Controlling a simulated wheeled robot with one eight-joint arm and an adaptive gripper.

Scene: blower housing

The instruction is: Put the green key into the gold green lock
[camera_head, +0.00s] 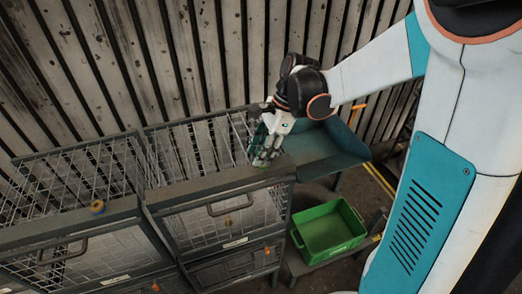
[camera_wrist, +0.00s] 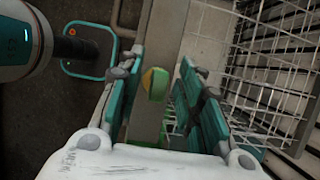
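My gripper (camera_wrist: 163,80) has its teal fingers well apart and points down over the cabinet's top rail. In the wrist view a small rounded gold-and-green piece (camera_wrist: 155,83) sits on that rail, between the fingers and apart from both; it looks like the gold green lock. A bright green piece (camera_wrist: 179,141) shows lower down beside the right finger, partly hidden by my palm; I cannot tell whether it is the green key. In the head view my gripper (camera_head: 264,160) is at the right end of the rail, and its fingers hide what is beneath them.
Another gold ring-shaped piece (camera_head: 97,206) sits on the left rail. Wire-mesh drawers with handles (camera_head: 230,205) stand below. A green crate (camera_head: 328,232) stands on a low shelf at the right. A teal-grey tray (camera_head: 325,150) adjoins the cabinet. A slatted wall rises behind.

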